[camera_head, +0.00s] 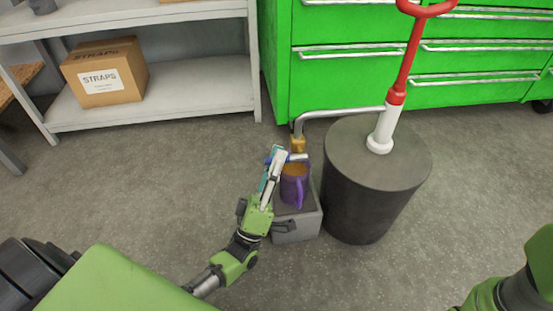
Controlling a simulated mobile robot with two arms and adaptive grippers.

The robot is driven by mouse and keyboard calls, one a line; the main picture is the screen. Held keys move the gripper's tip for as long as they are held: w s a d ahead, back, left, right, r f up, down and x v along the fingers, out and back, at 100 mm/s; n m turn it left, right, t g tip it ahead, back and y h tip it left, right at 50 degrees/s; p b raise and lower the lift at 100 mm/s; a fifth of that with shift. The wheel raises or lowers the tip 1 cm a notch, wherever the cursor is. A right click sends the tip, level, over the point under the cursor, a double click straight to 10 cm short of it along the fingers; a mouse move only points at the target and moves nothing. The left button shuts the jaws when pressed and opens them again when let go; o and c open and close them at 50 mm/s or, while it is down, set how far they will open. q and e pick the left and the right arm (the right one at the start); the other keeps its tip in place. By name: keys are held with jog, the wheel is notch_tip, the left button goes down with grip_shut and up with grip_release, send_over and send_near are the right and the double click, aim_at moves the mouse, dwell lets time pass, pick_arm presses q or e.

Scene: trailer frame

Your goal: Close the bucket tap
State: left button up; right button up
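The bucket (365,195) is a dark grey cylinder with a white and red pump handle (400,80) rising from its lid. A silver pipe (340,112) runs left from it to a brass-coloured tap (298,144). Below the tap, a purple mug (295,186) with brownish contents stands on a grey block (297,224). My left gripper (274,158) points up just left of the mug, its tip close to the tap's lower left. Its finger gap and any contact with the tap are too small to tell. My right gripper is out of the picture.
A green drawer cabinet (350,75) stands behind the bucket. A grey shelf (190,85) with a cardboard box (105,72) labelled STRAPS is at the upper left. The grey floor is clear left of my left arm and right of the bucket.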

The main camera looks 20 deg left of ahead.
pick_arm(q)
jog(key=shift+s+f, duration=0.3)
jog(key=shift+f, duration=0.05)
jog(key=s+a, duration=0.1)
jog(key=s, duration=1.1)
jog(key=shift+a, duration=0.15)
jog(key=shift+s+f, duration=0.1)
